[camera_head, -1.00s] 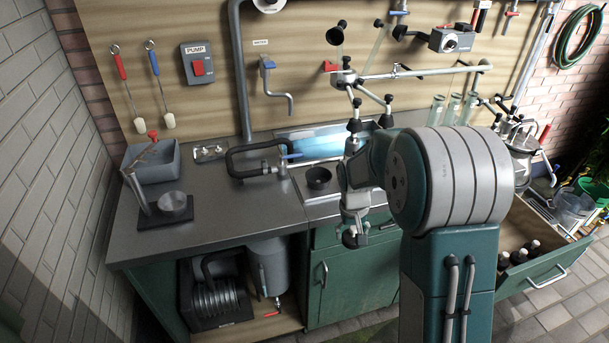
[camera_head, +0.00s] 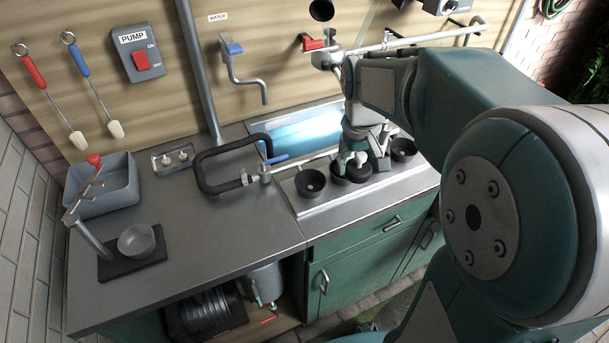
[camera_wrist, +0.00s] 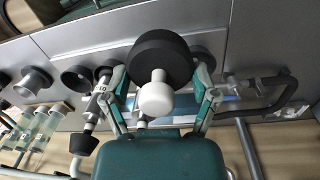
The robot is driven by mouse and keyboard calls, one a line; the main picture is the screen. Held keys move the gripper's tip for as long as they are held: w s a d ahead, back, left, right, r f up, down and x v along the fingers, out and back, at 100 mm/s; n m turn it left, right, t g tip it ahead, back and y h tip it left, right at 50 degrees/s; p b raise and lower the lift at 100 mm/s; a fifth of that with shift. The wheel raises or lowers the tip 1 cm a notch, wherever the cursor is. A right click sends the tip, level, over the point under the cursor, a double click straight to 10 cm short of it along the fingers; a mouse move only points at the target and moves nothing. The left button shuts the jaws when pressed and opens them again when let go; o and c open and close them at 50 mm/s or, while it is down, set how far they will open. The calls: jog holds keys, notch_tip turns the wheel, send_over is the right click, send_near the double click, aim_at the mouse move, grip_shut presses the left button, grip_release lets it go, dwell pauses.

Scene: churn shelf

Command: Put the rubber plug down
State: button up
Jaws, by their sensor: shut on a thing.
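The rubber plug is a thick black disc with a white knob. In the wrist view the plug (camera_wrist: 160,58) sits between the two fingers of my gripper (camera_wrist: 163,78), which is shut on it. In the head view my gripper (camera_head: 361,160) points down over the metal sink-side panel. The dark round shape just under it looks like the plug (camera_head: 350,176), mostly covered by the fingers. I cannot tell whether the plug touches the surface below.
Black cups stand on both sides of my gripper, one left (camera_head: 310,184) and one right (camera_head: 403,150). A bent black-handled pipe (camera_head: 215,157) and the blue-lit basin (camera_head: 308,128) are close by.

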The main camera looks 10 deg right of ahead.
jog(key=w+a+f, duration=0.4)
jog(key=w, duration=0.2)
send_near(311, 185)
jog(key=shift+s+d+f, duration=0.1)
jog(key=shift+s+f, duration=0.15)
jog(key=shift+s, duration=0.2)
jog(key=shift+w+d+f, duration=0.25)
jog(key=shift+w+f, duration=0.05)
jog(key=shift+f, duration=0.15)
jog(key=f, duration=0.3)
jog(key=shift+w+a+f, duration=0.15)
jog(key=shift+a+f, duration=0.05)
jog(key=shift+a, duration=0.35)
jog(key=shift+d+f, duration=0.3)
jog(key=shift+f, duration=0.15)
jog(key=shift+f, duration=0.2)
